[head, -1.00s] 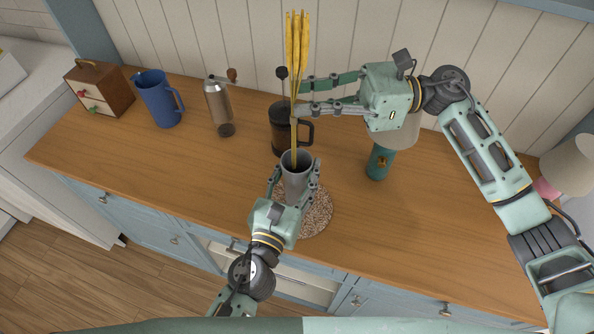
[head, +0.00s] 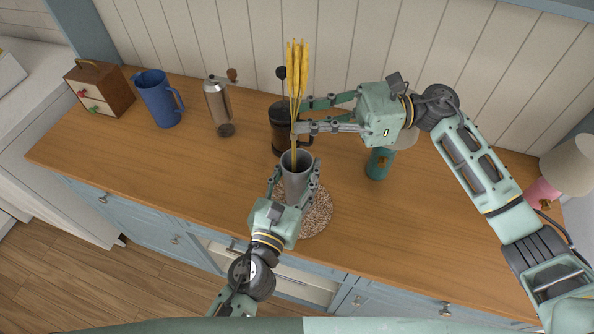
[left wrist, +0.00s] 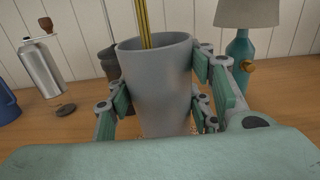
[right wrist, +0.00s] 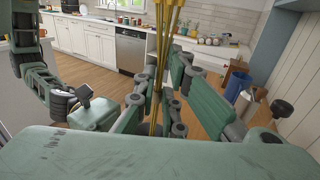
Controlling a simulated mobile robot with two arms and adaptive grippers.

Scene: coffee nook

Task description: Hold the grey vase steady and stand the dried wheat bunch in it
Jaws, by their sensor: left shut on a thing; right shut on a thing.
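The grey vase (head: 297,177) stands upright on a round speckled mat (head: 318,214). My left gripper (head: 295,183) is shut on the vase, one finger on each side; the vase also fills the middle of the left wrist view (left wrist: 158,85). The yellow dried wheat bunch (head: 297,75) is upright above the vase, its stems reaching down into the mouth. My right gripper (head: 298,116) is shut on the stems, which also show between its fingers in the right wrist view (right wrist: 160,75). The lower stem ends are hidden inside the vase.
A French press (head: 284,127) stands close behind the vase. A teal lamp (head: 379,164) is to the right, below my right gripper. A grinder (head: 219,108), blue jug (head: 158,98) and small drawer box (head: 101,88) stand on the left. The front-left counter is clear.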

